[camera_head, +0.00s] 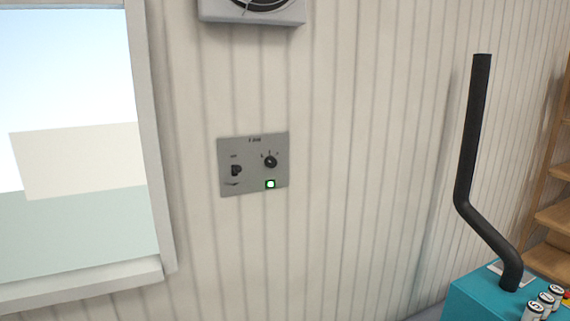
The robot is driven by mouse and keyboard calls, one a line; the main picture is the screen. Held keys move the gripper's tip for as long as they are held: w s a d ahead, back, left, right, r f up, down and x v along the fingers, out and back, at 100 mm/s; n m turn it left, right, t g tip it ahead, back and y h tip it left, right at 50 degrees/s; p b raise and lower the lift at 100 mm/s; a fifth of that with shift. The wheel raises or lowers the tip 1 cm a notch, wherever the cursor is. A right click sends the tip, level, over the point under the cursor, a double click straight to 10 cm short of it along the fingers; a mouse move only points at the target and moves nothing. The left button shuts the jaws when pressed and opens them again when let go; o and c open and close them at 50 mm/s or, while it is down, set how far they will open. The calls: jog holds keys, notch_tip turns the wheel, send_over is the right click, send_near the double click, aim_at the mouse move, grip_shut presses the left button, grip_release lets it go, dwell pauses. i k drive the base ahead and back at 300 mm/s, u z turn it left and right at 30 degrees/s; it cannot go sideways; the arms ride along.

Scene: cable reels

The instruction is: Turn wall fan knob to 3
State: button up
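A grey control panel (253,164) is mounted on the wall near the middle of the view. Its small black round knob (270,162) is at the upper right, with tiny marks around it that are too small to read. I cannot tell which mark the knob points to. A black switch (236,171) is at the panel's left. A green light (270,184) glows below the knob. The wall fan (252,8) shows only its lower part at the top edge. My gripper is not in view.
A window (75,150) with a pale frame fills the left. At the lower right is a teal machine (478,297) with a bent black pipe (468,160) rising from it and several small cans on it. Wooden shelves (555,215) stand at the far right. The wall around the panel is clear.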

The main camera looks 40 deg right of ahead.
aim_at(270, 162)
jog(key=z, duration=0.95)
jog(key=k, duration=0.95)
jog(key=i, duration=0.7)
jog(key=z, duration=0.05)
